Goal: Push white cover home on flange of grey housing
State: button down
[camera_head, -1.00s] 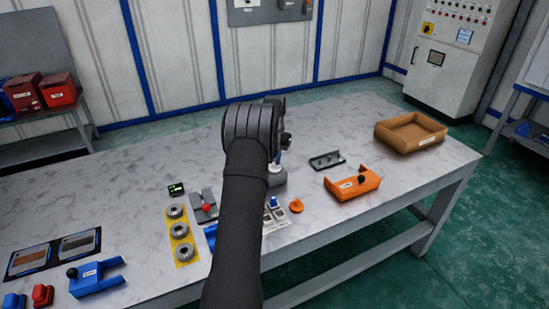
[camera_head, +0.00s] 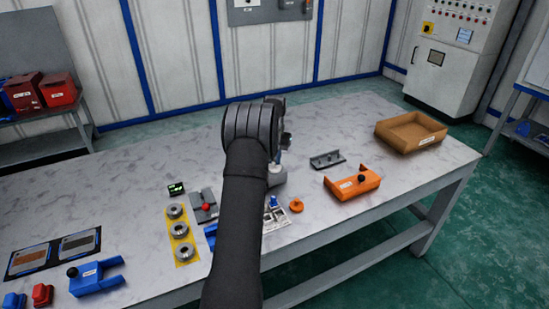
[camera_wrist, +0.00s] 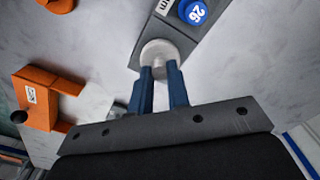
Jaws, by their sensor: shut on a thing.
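The white cover (camera_wrist: 156,50) is a round piece with a small stem, seen in the wrist view at the top centre. My gripper (camera_wrist: 160,72) has its two blue fingers shut on the stem. The cover lies over a grey part (camera_wrist: 180,52), which looks like the grey housing. In the head view, the grey housing (camera_head: 277,179) stands on the table just right of my forearm, partly hidden by it. The cover hides the flange, so I cannot tell whether it is fully seated or tilted.
A blue knob (camera_wrist: 193,11) marked 26 is close to the cover. An orange knob (camera_head: 296,206), an orange holder (camera_head: 352,183), a dark rail (camera_head: 327,160) and a brown tray (camera_head: 410,131) are to the right. Grey rings (camera_head: 180,229) lie left. The back of the table is clear.

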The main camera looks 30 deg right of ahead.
dwell(0.4)
jog(key=c, duration=1.3)
grip_release()
jog(key=shift+r, duration=3.5)
jog(key=shift+f, duration=0.1)
jog(key=shift+f, duration=3.45)
jog(key=shift+r, duration=0.1)
